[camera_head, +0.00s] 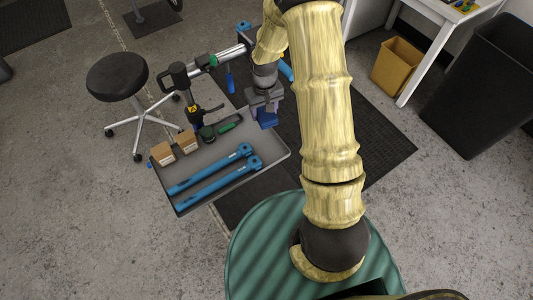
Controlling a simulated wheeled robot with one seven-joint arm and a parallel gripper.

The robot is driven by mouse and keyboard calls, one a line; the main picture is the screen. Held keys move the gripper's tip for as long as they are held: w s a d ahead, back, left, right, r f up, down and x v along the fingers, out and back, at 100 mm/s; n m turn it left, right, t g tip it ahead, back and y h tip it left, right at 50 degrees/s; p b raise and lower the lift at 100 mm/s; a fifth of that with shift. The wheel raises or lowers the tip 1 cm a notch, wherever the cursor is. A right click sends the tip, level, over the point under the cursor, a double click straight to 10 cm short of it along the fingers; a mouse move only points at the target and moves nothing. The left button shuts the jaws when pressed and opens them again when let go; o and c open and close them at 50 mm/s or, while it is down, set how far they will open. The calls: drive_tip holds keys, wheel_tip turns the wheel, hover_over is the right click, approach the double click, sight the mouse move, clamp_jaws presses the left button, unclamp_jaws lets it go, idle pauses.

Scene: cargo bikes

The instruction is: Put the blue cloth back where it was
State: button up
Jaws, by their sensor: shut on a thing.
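My gripper (265,106) is shut on the blue cloth (267,119). The cloth shows as a small dark blue bundle at the fingertips, partly hidden by them. The gripper points down near the back right part of the grey tray (208,158). I cannot tell whether the cloth touches the tray or hangs above it.
On the tray lie two long blue tools (222,178), two small cardboard boxes (162,153) and a green-handled tool (229,125). A clamp stand (178,78) rises behind the tray. A black stool (117,76) stands left; a cardboard bin (397,67) stands right.

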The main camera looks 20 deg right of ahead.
wheel_tip(320, 180, down, 6)
drive_tip(key=s+n+b, duration=0.2)
drive_tip(key=b, duration=0.6)
drive_tip(key=shift+s+r, duration=0.25)
drive_tip(key=shift+s, duration=0.05)
hover_over(267, 147)
drive_tip(key=shift+a+f, duration=0.1)
drive_tip(key=shift+f, duration=3.05)
drive_tip(key=shift+f, duration=1.85)
